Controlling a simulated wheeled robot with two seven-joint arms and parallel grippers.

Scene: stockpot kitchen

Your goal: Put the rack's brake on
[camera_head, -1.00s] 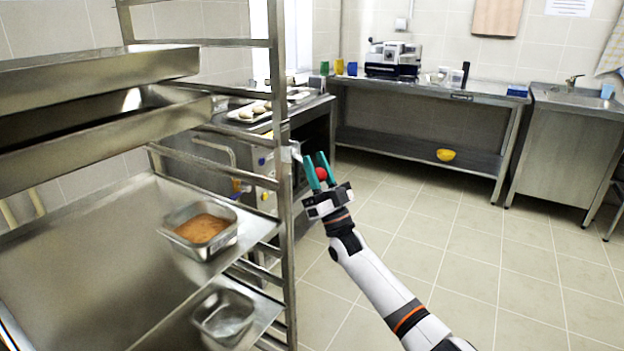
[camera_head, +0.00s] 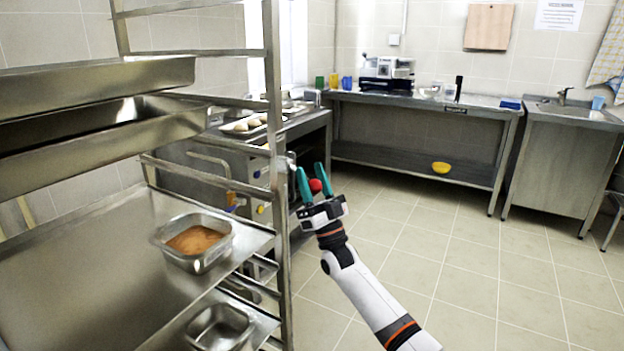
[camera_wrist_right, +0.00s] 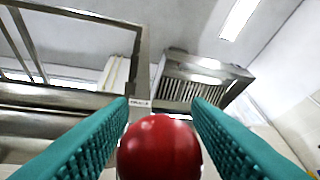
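The metal rack (camera_head: 272,120) stands at the left, holding pans on its shelves. A red ball-shaped knob (camera_head: 315,186) shows between the fingers of my right gripper (camera_head: 313,182). In the right wrist view the red knob (camera_wrist_right: 160,148) sits between the two teal fingers (camera_wrist_right: 160,115), which are spread with the knob close in front. My right gripper is open, beside the rack's right front post. What the knob is fixed to is hidden. The rack's wheels are out of view. My left gripper is not in view.
A pan of orange-brown food (camera_head: 196,240) and an empty small pan (camera_head: 220,326) sit on the rack's lower shelves. A steel table (camera_head: 420,105) with a machine stands at the back, and a sink unit (camera_head: 562,160) at the right. The tiled floor (camera_head: 460,270) between is clear.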

